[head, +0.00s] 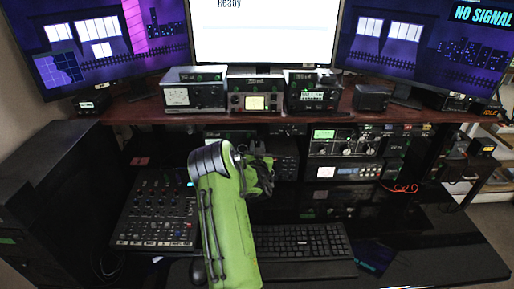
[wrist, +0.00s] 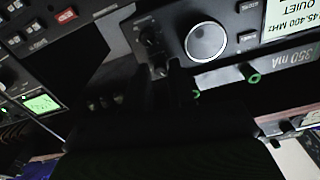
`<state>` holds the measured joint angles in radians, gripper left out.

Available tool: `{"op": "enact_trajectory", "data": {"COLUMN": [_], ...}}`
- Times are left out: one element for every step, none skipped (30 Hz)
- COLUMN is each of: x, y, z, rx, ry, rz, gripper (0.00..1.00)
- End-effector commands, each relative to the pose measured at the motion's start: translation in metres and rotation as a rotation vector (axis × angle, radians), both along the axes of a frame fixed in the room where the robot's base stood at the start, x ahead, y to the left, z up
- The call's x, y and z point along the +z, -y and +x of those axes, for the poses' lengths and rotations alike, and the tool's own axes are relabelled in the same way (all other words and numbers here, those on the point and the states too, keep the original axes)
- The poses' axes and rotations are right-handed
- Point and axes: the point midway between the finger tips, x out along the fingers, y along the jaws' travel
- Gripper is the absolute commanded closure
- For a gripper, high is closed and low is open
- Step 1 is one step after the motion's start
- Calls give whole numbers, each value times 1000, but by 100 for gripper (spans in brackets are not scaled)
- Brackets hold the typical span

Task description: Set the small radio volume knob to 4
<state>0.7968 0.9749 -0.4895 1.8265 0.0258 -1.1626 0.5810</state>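In the wrist view a dark radio front carries a large silver knob (wrist: 205,41) and, left of it, a small black knob (wrist: 150,40). I cannot read a pointer or number at the small knob. My gripper (wrist: 178,72) is dark against dark just below these knobs; its fingertips are close to the small knob, but I cannot tell if they touch it. In the head view my gripper (head: 262,165) is in front of the dark unit (head: 286,160) under the shelf, and my green arm hides part of that unit. Whether the fingers are open is unclear.
The shelf edge (head: 215,116) overhangs the units. A mixer (head: 158,212) lies left of my arm and a keyboard (head: 300,242) right of it. More units (head: 345,141) stand right of my gripper. The black desk (head: 430,235) is mostly clear at right.

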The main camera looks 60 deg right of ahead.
Motion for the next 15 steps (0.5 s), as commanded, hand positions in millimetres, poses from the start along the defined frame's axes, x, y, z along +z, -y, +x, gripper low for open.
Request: {"op": "enact_trajectory", "data": {"x": [0, 0, 1, 1, 1, 1, 1, 1, 1, 1, 1, 1, 1, 1, 1], "y": [0, 0, 0, 0, 0, 0, 0, 0, 0, 0, 0, -2, -5, -8, -14], "z": [0, 0, 0, 0, 0, 0, 0, 0, 0, 0, 0, -1, -3, -4, -7], "rx": [0, 1, 1, 1, 1, 1, 1, 1, 1, 1, 1, 0, 0, -1, -1], "ry": [0, 1, 1, 0, 0, 0, 1, 1, 1, 1, 1, 0, 0, 1, 1], "rz": [-1, -1, -1, -2, -2, -2, -3, -3, -3, -3, -3, -3, -2, -2, -2], "gripper": [68, 63, 59, 59, 59, 59, 59, 59, 59, 59, 59, 59, 59, 59, 59]}}
